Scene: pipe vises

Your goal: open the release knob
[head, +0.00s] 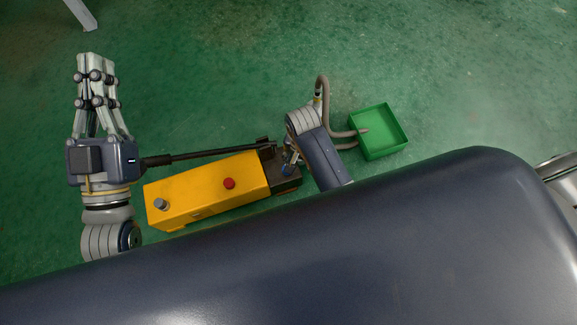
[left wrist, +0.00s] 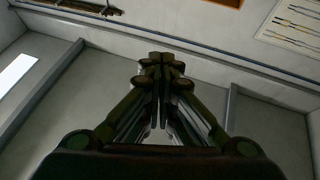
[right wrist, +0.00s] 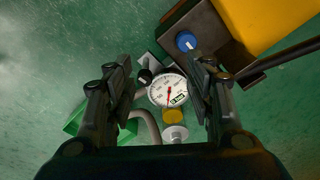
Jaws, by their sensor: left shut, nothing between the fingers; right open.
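A yellow pump body (head: 205,193) lies on the green floor, with a dark block (head: 287,180) at its right end. A blue knob (right wrist: 186,41) with a white mark sits on that block; a smaller black knob (right wrist: 145,76) is beside the gauge (right wrist: 168,91). I cannot tell for certain which is the release knob. My right gripper (right wrist: 161,66) is open and empty, pointing down above the gauge area, with the blue knob just beyond its right finger. My left gripper (head: 97,62) is shut and empty, left of the pump, away from the knobs.
A black lever (head: 215,153) runs along the pump towards my left wrist. A red button (head: 229,183) and a grey cap (head: 160,204) are on the pump's top. A grey hose (head: 322,88) loops near a green tray (head: 378,153). The floor behind the pump is clear.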

